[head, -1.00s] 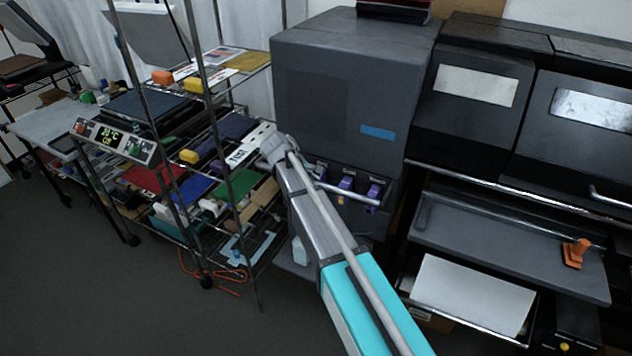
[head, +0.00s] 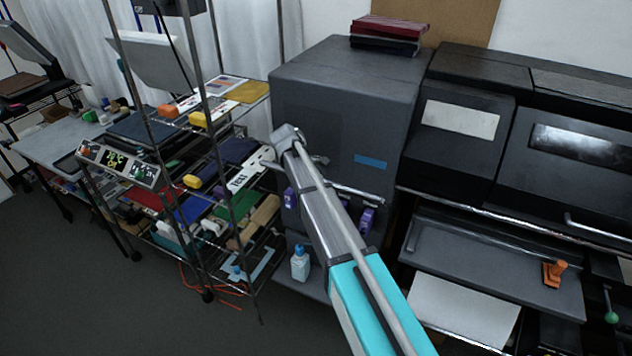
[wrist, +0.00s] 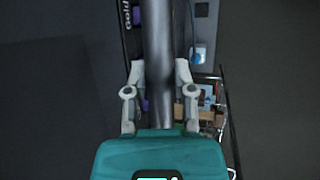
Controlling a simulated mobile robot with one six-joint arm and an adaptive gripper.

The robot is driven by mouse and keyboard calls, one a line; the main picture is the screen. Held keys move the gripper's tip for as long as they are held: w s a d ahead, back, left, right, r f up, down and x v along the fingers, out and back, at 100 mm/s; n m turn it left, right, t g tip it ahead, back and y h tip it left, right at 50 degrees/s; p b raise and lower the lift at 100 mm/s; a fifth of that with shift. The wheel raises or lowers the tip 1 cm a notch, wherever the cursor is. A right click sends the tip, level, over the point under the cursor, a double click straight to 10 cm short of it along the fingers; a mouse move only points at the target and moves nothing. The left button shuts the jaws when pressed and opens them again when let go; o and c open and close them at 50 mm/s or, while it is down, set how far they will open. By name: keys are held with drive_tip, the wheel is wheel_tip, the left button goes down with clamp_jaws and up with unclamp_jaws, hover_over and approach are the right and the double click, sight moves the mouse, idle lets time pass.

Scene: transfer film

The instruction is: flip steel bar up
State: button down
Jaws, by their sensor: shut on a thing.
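The steel bar (head: 360,193) is a round silver rod across the front of the dark grey machine (head: 325,110). In the head view its right end shows beside my arm, above the purple clamps (head: 367,220); the rest is mostly hidden by my arm. In the wrist view the bar (wrist: 158,35) runs straight up the middle, between the fingers of my gripper (wrist: 159,80). My gripper is shut on the bar. In the head view the fingers are hidden behind my arm.
A white bottle (head: 299,264) stands on the ledge below the clamps. Black machines with a tray (head: 490,265) are on the right. The floor at front left is clear.

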drive_tip(key=shift+w+d+r, duration=0.15)
drive_tip(key=shift+w, duration=0.2)
drive_tip(key=shift+c, duration=2.2)
unclamp_jaws()
drive_tip(key=shift+d, duration=0.1)
